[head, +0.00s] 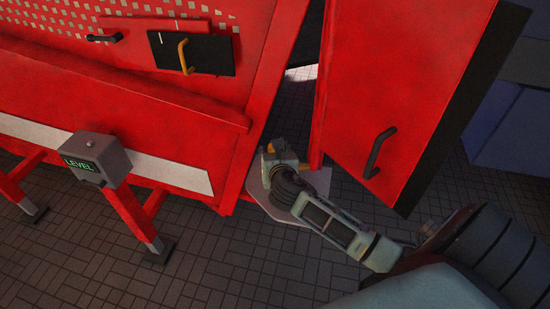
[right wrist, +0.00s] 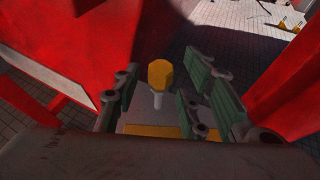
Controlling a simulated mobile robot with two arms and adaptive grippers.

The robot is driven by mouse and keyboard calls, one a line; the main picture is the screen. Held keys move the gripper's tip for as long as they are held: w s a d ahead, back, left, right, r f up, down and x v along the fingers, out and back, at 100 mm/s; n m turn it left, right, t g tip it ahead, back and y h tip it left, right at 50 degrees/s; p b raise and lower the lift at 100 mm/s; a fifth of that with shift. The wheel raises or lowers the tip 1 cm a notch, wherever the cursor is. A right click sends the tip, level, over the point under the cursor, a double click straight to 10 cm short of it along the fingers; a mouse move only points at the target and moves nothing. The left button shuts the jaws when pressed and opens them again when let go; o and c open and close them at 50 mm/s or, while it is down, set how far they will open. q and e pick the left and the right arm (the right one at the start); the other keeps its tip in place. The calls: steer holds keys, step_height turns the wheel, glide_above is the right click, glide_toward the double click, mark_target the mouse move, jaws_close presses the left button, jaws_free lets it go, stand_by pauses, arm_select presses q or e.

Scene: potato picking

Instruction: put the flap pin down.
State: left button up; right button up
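The flap pin (right wrist: 160,75), with a yellow faceted head and a short grey shank, stands upright in the right wrist view. It is between the fingers of my right gripper (right wrist: 165,100), toward their far ends. The green-padded fingers are spread, with gaps to the pin on both sides. The pin appears to stand on a grey plate (right wrist: 135,116), though its foot is hard to make out. In the head view my right gripper (head: 273,158) is low over a pale plate (head: 257,187), beside the red machine. My left gripper is not in view.
The red machine (head: 130,110) fills the left, with a black flap (head: 215,55) bearing a yellow handle. A red door panel (head: 385,80) with a black handle (head: 378,152) stands close right of my arm. A grey LEVEL box (head: 112,158) is at the lower left.

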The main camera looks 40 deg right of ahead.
steer(key=b+v, duration=0.1)
steer(key=v, duration=1)
steer(key=shift+s+a+r, duration=0.2)
steer(key=shift+s, duration=0.1)
